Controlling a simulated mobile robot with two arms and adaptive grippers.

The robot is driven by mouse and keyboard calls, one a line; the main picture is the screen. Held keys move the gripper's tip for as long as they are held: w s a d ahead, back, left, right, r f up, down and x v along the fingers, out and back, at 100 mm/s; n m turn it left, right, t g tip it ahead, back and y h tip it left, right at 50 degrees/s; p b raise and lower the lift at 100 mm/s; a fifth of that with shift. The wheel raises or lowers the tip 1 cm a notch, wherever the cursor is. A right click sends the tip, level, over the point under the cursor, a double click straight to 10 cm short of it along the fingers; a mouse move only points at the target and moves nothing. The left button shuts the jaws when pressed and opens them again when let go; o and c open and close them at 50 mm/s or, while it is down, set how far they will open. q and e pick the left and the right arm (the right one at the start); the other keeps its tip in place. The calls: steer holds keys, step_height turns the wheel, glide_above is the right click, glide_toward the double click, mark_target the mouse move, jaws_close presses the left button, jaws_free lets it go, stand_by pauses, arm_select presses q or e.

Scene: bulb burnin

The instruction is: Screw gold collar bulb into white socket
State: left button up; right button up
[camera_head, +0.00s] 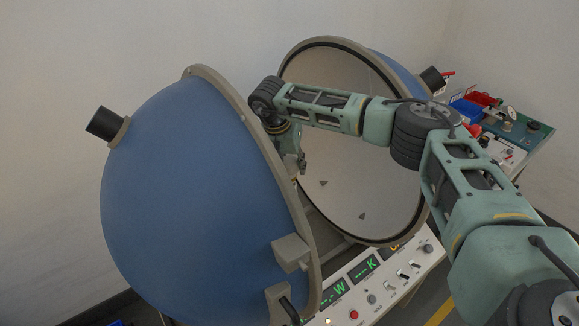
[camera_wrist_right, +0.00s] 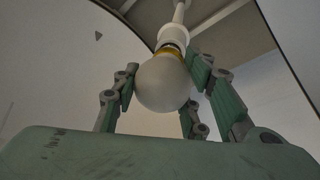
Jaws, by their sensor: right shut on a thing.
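In the right wrist view, a frosted white bulb (camera_wrist_right: 163,83) with a gold collar (camera_wrist_right: 169,50) sits between the fingers of my right gripper (camera_wrist_right: 168,85), which is shut on it. The collar end of the bulb meets the white socket (camera_wrist_right: 173,33), which hangs on a thin rod. The bulb is in line with the socket; how deep the base sits inside cannot be told. In the head view, my right gripper (camera_head: 298,163) reaches between the two halves of a large blue sphere; the bulb and socket are hidden there. My left gripper is not in view.
The blue left hemisphere (camera_head: 190,200) and the open right hemisphere with its pale interior (camera_head: 345,160) stand close on both sides of my right arm. A control panel (camera_head: 385,290) with green displays is below. A side table (camera_head: 525,150) with a red and a blue bin stands at right.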

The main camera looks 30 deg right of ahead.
steer(key=m, duration=0.3)
steer(key=m+g, duration=0.1)
steer(key=m, duration=0.1)
steer(key=shift+m+g, duration=0.3)
steer(key=shift+m, duration=0.1)
steer(key=m+g+b, duration=0.1)
steer(key=m, duration=0.2)
steer(key=m+g+b, duration=0.1)
steer(key=m, duration=0.4)
steer(key=shift+f+y, duration=0.1)
steer(key=shift+y, duration=0.2)
steer(key=shift+m+y+b, duration=0.3)
steer(key=shift+m+b, duration=0.3)
steer(key=shift+m, duration=0.5)
steer(key=shift+m+g, duration=0.3)
steer(key=o, duration=1)
steer(key=shift+d, duration=0.15)
steer(key=shift+s, duration=0.1)
